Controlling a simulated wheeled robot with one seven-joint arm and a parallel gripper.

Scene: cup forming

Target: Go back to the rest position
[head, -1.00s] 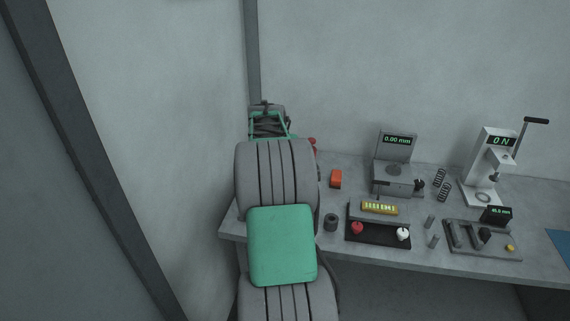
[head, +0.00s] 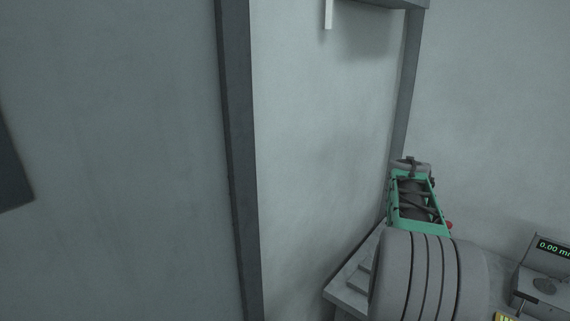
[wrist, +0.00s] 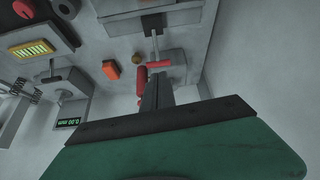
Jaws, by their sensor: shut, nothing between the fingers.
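My gripper shows in the wrist view (wrist: 157,92) as two dark fingers closed together in front of its green body, with nothing between them. It is above the bench near the wall. A red-handled tool (wrist: 142,82) shows close beside the fingertips; I cannot tell whether they touch. In the head view, the green end of my arm is at the right, over the bench corner, and the fingers are hidden there.
The bench (head: 345,297) enters the head view at lower right, with a gauge (head: 550,262) reading 0.00 mm. The wrist view shows an orange block (wrist: 111,69), a yellow block (wrist: 32,50) and a dark ring (wrist: 63,8). A wall and dark post (head: 238,150) stand left.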

